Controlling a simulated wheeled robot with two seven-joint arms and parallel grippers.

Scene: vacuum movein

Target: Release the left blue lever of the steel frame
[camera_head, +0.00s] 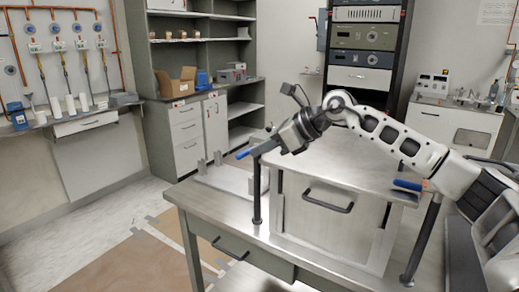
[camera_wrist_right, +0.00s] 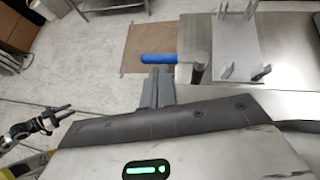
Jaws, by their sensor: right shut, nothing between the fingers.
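The left blue lever (camera_head: 242,154) sticks out to the left from the top of the frame's dark left post (camera_head: 256,195). My right gripper (camera_head: 262,149) comes in from the right above this post, close to the lever; the head view does not clearly show whether they touch. In the right wrist view, the closed fingers (camera_wrist_right: 157,85) point at the blue lever (camera_wrist_right: 160,58), with their tips just beside it and nothing between them. A dark gripper-like part (camera_wrist_right: 55,118), probably my left gripper, shows small at the left; its jaws are unclear.
A second blue lever (camera_head: 408,185) sits atop the right post. A steel box (camera_head: 325,222) with a dark handle stands between the posts on the steel table (camera_head: 215,205). A pale bracketed plate (camera_head: 225,178) lies left of the left post. Floor left of the table is open.

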